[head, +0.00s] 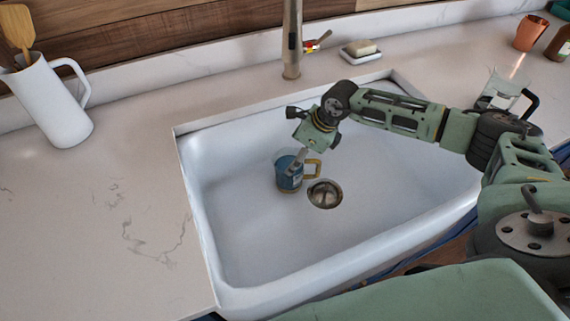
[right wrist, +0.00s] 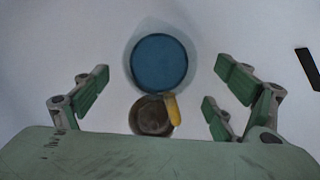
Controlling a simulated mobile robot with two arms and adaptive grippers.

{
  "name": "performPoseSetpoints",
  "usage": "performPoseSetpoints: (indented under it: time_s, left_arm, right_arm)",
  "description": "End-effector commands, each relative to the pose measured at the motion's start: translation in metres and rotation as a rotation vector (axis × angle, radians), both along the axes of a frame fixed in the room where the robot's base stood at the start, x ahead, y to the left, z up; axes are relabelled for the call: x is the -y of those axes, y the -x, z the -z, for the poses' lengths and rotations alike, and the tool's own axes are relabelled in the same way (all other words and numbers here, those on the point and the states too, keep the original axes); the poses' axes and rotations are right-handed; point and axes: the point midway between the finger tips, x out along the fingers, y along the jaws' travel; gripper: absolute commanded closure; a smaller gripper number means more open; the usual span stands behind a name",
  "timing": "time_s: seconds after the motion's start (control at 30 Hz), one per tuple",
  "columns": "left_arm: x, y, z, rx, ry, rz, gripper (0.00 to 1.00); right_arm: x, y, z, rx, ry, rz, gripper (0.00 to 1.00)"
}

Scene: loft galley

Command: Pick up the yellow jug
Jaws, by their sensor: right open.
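The jug (head: 288,176) stands in the white sink, beside the drain. It has a clear body with blue inside and a yellow handle (head: 313,168); only the handle looks yellow. In the right wrist view the jug shows from above as a blue disc (right wrist: 159,62), with its handle (right wrist: 172,108) pointing down the picture over the drain. My right gripper (head: 299,160) reaches down over the jug and hides part of it in the head view. Its jaws are open and hold nothing; whether they touch the jug I cannot tell. My left gripper is out of view.
The sink (head: 235,240) is otherwise bare, with a metal drain (head: 325,194). A faucet (head: 292,45) rises behind it. A white pitcher (head: 48,100) with utensils stands left; a clear jug with a dark handle (head: 500,92), soap dish (head: 360,54) and copper cup (head: 529,33) stand behind or right.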

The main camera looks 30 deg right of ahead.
Motion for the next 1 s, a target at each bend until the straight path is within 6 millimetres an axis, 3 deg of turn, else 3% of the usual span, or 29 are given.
performPoseSetpoints:
  time_s: [0.1,0.27,0.43,0.7,1.0]
  left_arm:
    - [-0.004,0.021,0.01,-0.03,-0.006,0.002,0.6]
    - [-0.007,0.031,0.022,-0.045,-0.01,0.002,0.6]
    - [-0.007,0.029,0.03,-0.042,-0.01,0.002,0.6]
    - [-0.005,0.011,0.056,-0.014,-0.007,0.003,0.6]
    - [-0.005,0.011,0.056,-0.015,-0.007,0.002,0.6]
  right_arm:
    - [-0.002,-0.001,0.01,-0.003,0.002,-0.001,0.11]
    - [-0.006,-0.005,0.026,-0.002,0.001,-0.001,0.11]
    - [-0.007,-0.008,0.037,0.0,0.001,-0.001,0.11]
    - [-0.015,-0.015,0.074,0.0,0.001,-0.001,0.11]
    - [-0.016,-0.017,0.075,0.0,0.001,-0.001,0.12]
